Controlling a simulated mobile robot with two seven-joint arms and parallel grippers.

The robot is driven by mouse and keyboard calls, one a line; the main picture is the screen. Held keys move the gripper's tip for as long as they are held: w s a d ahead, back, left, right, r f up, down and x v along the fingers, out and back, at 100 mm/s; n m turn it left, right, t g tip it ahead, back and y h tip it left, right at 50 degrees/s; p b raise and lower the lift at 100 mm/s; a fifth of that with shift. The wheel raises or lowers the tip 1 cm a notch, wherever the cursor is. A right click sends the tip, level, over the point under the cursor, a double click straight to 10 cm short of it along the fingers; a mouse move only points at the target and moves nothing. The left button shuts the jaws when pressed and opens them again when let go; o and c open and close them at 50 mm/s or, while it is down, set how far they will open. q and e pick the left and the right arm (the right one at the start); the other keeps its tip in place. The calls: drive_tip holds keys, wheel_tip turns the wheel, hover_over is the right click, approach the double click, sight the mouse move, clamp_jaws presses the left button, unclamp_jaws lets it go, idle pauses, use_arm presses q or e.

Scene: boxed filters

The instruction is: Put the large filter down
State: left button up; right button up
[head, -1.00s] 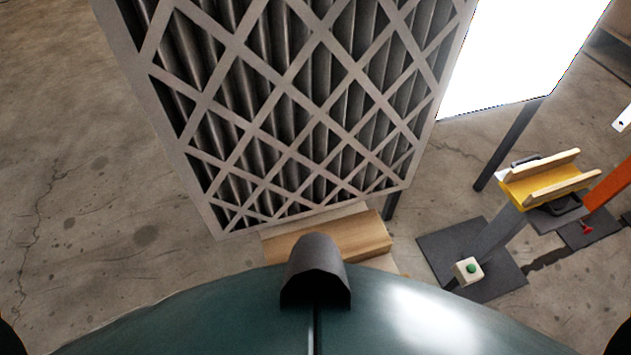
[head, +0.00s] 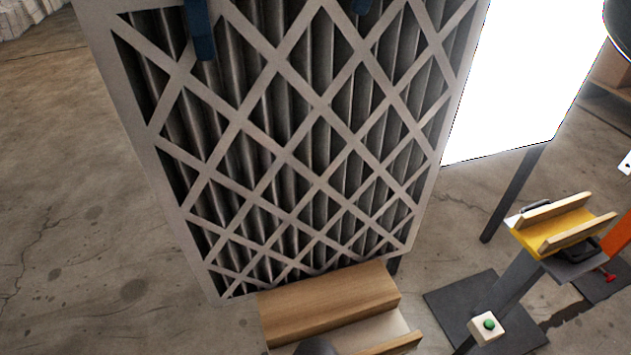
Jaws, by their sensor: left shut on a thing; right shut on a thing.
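The large filter (head: 288,165), a pleated panel with a pale diamond lattice, fills the middle of the head view and stands nearly upright, slightly turned in the picture. My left gripper (head: 202,35) shows as a blue finger over the filter's face near the top, shut on the filter. My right gripper (head: 362,6) shows only as a blue tip at the top edge, also shut on the filter. A wooden ledge (head: 325,307) lies at the filter's bottom edge, on the near side. I cannot tell whether the filter rests on anything there.
A bright white panel (head: 515,80) on a dark leg stands right of the filter. A yellow cradle with wooden rails (head: 560,225) stands on a post at the right. A box with a green button (head: 487,327) is below it. Concrete floor (head: 80,230) at left is clear.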

use_arm(q)
drive_tip(key=shift+f, duration=0.5)
use_arm(e)
drive_tip(key=shift+f, duration=0.5)
use_arm(q)
drive_tip(key=o, duration=0.8)
drive_tip(key=shift+f+b, duration=0.15)
drive_tip(key=shift+b, duration=0.25)
drive_tip(key=shift+c, duration=0.2)
use_arm(e)
drive_tip(key=o, duration=0.8)
drive_tip(key=shift+f, duration=0.15)
drive_tip(key=shift+c, duration=0.2)
use_arm(q)
drive_tip(key=shift+o, duration=0.8)
use_arm(e)
drive_tip(key=shift+o, duration=0.8)
use_arm(q)
drive_tip(key=o, duration=0.3)
use_arm(e)
drive_tip(key=o, duration=0.3)
use_arm(q)
drive_tip(key=shift+r, duration=0.2)
